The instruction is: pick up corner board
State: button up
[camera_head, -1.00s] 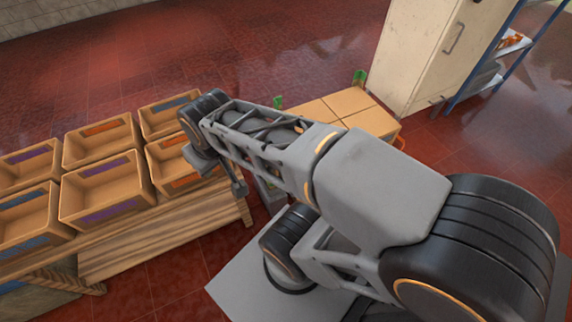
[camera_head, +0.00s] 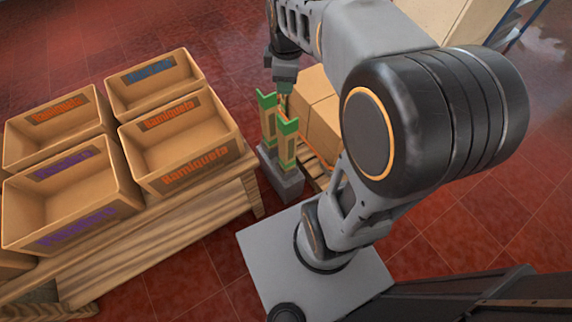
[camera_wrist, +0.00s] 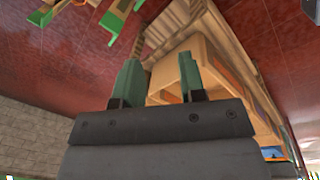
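Tan corner boards with green ends stand upright in a grey holder (camera_head: 284,185) in the head view. One (camera_head: 267,118) is at the left, and another (camera_head: 288,140) is nearer the camera. Their green ends also show at the top of the wrist view, one board (camera_wrist: 118,14) near the middle and another (camera_wrist: 45,18) at the left. My gripper (camera_head: 285,88) is just above and behind the boards in the head view. In the wrist view my gripper (camera_wrist: 160,80) has its two green fingers apart with nothing held between them. The fingertips are partly hidden in the head view.
Open cardboard crates (camera_head: 185,165) stand on a wooden bench (camera_head: 190,215) to the left. Stacked cardboard boxes (camera_head: 317,112) on a pallet stand close right of the boards. Red tiled floor (camera_head: 215,265) is clear in front of the bench.

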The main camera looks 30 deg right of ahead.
jog(key=w+d+f+n+b, duration=0.1)
jog(key=f+n+b, duration=0.1)
jog(key=f+b, duration=0.1)
jog(key=w+d+f+n+g+b, duration=0.1)
jog(key=w+d+f+n+b, duration=0.1)
jog(key=f, duration=0.4)
jog(key=w+d+f+n+b, duration=0.2)
jog(key=f+n+b, duration=0.1)
jog(key=f+b, duration=0.1)
jog(key=shift+f, duration=0.3)
jog(key=b, duration=0.4)
send_over(292, 127)
jog(key=f, duration=0.7)
jog(key=shift+w+d+f, duration=0.2)
jog(key=shift+w+f, duration=0.15)
jog(key=shift+f, duration=0.05)
jog(key=shift+s+f+b, duration=0.15)
jog(key=shift+f+b, duration=1.45)
jog(key=shift+f, duration=1.45)
jog(key=shift+r, duration=0.1)
jog(key=shift+c, duration=0.5)
grip_shut()
